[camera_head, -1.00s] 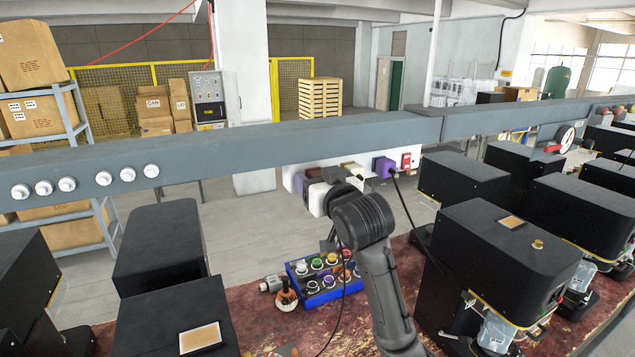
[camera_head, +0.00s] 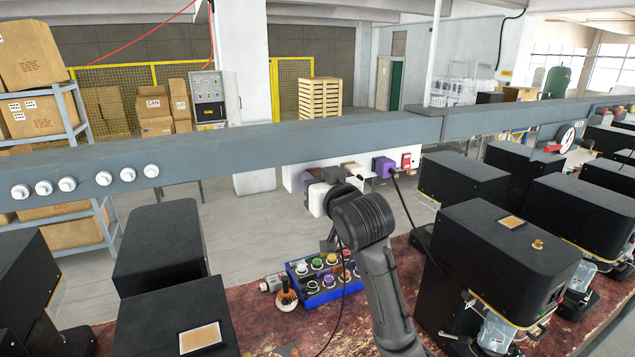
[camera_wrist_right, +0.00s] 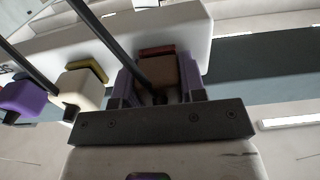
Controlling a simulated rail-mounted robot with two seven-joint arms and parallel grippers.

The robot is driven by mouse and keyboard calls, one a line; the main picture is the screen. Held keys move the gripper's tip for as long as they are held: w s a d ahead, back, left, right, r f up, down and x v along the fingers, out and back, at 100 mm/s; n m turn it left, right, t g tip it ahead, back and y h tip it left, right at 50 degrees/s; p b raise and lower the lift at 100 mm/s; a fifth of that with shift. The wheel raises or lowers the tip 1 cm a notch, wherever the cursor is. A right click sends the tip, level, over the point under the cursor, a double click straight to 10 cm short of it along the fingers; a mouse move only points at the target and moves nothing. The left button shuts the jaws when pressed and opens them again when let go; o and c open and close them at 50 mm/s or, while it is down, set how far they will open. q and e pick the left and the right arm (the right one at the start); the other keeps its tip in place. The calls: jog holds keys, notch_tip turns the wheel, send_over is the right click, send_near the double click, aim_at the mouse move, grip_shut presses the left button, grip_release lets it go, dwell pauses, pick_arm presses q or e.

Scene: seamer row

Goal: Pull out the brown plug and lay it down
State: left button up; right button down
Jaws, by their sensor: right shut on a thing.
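The brown plug (camera_wrist_right: 165,72), with a black cable, sits between the two purple fingers of my right gripper (camera_wrist_right: 158,88) in the right wrist view. The fingers are shut on its sides. Beyond it, a reddish socket rim (camera_wrist_right: 157,50) shows on the white power strip (camera_wrist_right: 190,28), and the plug appears to be at that socket. In the head view my right gripper (camera_head: 318,181) is at the strip's left part, under the grey beam, and my wrist partly hides it. The plug is hard to make out there. My left gripper is not in view.
A cream plug (camera_head: 353,170) and a purple plug (camera_head: 383,167) with cables are close to the right of the gripper, with a red switch (camera_head: 406,160) beyond. The grey beam (camera_head: 260,150) runs just above. A blue tray (camera_head: 325,290) stands on the red bench below, between black machines.

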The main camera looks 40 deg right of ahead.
jog(key=shift+s, duration=0.15)
jog(key=shift+v, duration=2.8)
jog(key=shift+s, duration=0.1)
